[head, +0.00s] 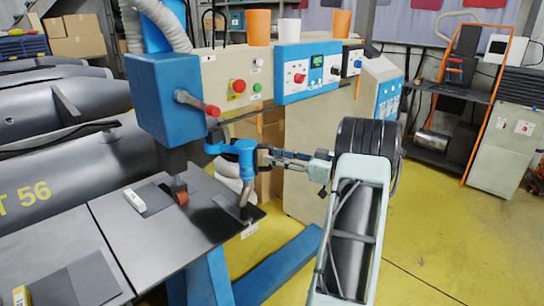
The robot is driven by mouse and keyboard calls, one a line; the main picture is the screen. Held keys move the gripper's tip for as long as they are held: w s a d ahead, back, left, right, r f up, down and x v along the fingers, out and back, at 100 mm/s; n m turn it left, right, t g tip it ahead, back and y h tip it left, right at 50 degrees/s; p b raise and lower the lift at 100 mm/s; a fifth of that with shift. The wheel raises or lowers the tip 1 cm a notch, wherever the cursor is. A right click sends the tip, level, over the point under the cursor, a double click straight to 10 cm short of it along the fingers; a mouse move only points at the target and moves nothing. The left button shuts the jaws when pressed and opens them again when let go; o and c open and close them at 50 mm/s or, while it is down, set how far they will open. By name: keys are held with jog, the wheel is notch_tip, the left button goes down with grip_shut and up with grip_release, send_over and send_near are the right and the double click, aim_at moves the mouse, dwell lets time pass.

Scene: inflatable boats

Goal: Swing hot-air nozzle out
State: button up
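The hot-air nozzle (246,170) is a blue body on a blue arm, with a bent metal tube pointing down to the table edge, beside the roller. My gripper (264,156) reaches in from the right, its dark fingers right at the blue body. They overlap it in the picture. I cannot tell whether they touch it or are closed on it. The welding machine's blue head (163,100) stands left of the nozzle, with a red-tipped lever (205,106) and a small reddish roller (181,193) below it. My forearm hides part of the floor and cabinet on the right.
The dark worktable (140,225) carries a white-and-grey tool (135,200). The control panel (307,72) has several knobs, with orange and white cups on top. Grey inflatable tubes (60,160) lie at left. A shelf rack (465,90) stands back right; yellow floor (440,235) there is clear.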

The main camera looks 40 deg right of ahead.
jog(key=v, duration=1)
jog(key=shift+s, duration=0.25)
jog(key=shift+d+r, duration=0.1)
